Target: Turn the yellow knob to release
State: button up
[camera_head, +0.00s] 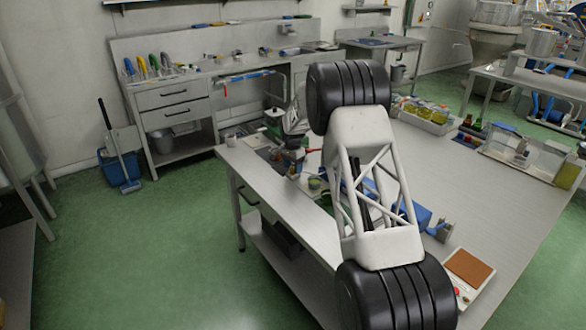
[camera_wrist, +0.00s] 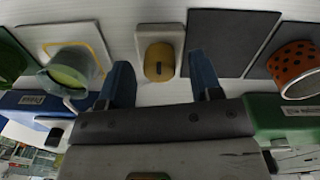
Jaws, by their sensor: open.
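The yellow knob (camera_wrist: 158,62) is a small rounded block on a pale, beige-topped plate (camera_wrist: 160,31) in the wrist view. My gripper (camera_wrist: 160,59) is open, with one blue finger on each side of the knob in the picture. A clear gap shows between the knob and each finger, and neither finger touches it. I cannot tell how far the fingertips are above the plate. In the head view my arm crosses the workbench, and I cannot make out the knob there.
In the wrist view a green cup (camera_wrist: 72,72) is at left and an orange dotted pot (camera_wrist: 294,68) at right. A dark plate (camera_wrist: 232,36) lies beside the knob's plate. In the head view the steel workbench (camera_head: 460,190) has open surface at right, with a brown-topped board (camera_head: 469,266) near its front edge.

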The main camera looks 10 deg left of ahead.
jog(key=shift+f, duration=0.3)
jog(key=c, duration=0.9)
